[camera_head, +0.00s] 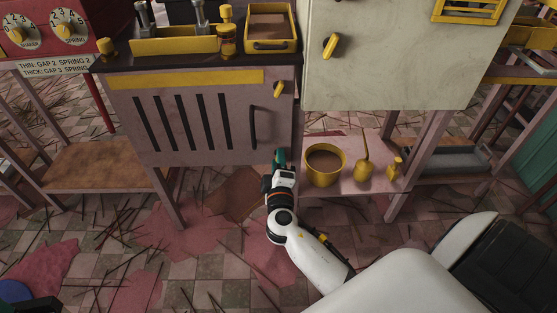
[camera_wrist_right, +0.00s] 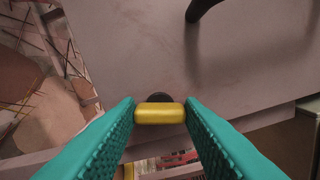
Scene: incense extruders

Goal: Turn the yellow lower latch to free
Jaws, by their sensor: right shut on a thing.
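The yellow lower latch (camera_wrist_right: 159,114) is a short rounded bar in front of a dark round pivot, near the lower edge of the panel. In the wrist view it lies across the picture, between the teal fingers of my right gripper (camera_wrist_right: 159,106), which is shut on it. In the head view my right gripper (camera_head: 279,158) is at the lower right corner of the slatted cabinet door (camera_head: 190,120) and hides the lower latch. A yellow upper latch (camera_head: 284,89) sits tilted at the door's upper right. My left gripper is not in view.
A dark door handle (camera_head: 254,128) stands out above my right gripper. A low shelf (camera_head: 335,184) to the right holds a yellow pot (camera_head: 325,165) and small yellow items. A cream cabinet (camera_head: 385,60) hangs above it. Thin sticks litter the floor.

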